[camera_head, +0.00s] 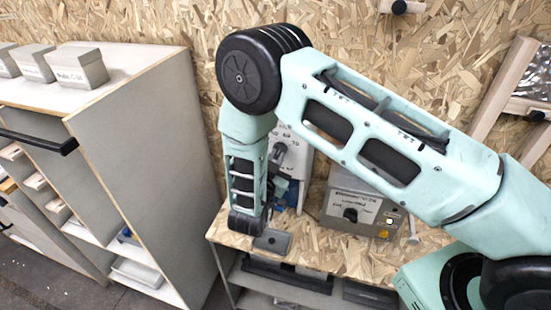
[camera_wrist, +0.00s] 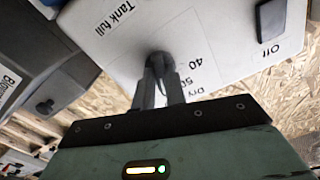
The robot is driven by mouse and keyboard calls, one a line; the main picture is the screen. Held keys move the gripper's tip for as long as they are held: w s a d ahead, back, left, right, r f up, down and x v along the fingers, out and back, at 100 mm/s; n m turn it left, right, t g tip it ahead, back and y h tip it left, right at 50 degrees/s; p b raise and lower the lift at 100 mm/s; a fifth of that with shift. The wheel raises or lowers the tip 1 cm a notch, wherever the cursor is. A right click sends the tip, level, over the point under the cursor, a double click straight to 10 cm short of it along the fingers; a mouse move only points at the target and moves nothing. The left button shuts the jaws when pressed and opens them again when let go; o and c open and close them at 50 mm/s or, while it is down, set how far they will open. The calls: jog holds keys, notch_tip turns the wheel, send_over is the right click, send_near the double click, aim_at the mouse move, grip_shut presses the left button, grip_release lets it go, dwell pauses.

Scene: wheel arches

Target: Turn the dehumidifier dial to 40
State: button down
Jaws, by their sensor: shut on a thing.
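The dehumidifier (camera_wrist: 222,28) shows in the wrist view as a white panel, seen turned and close up. Its dark round dial (camera_wrist: 159,60) is at the middle of the view, with the printed marks 40, 50 and Dry to its right and below. My gripper (camera_wrist: 160,72) is shut on the dial, and its fingers cover part of it. I cannot tell which mark the dial points at. In the head view the white dehumidifier (camera_head: 303,150) stands against the wall, mostly hidden behind my arm.
A black switch (camera_wrist: 271,20) by the word Off is on the same panel. A grey box with a knob (camera_head: 352,207) stands on the chipboard bench (camera_head: 330,254), right of the dehumidifier. A tall grey shelf unit (camera_head: 135,130) stands at the left.

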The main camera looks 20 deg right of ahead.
jog(key=n+b, duration=0.2)
jog(key=n, duration=0.1)
jog(key=shift+f, duration=0.1)
jog(key=n+b, duration=0.1)
jog(key=n, duration=0.3)
jog(key=shift+n+b, duration=0.3)
jog(key=shift+b, duration=0.05)
jog(key=n, duration=0.4)
jog(key=shift+n, duration=2.1)
jog(key=c, duration=1.4)
grip_release()
jog(key=shift+c, duration=0.2)
jog(key=shift+s, duration=0.15)
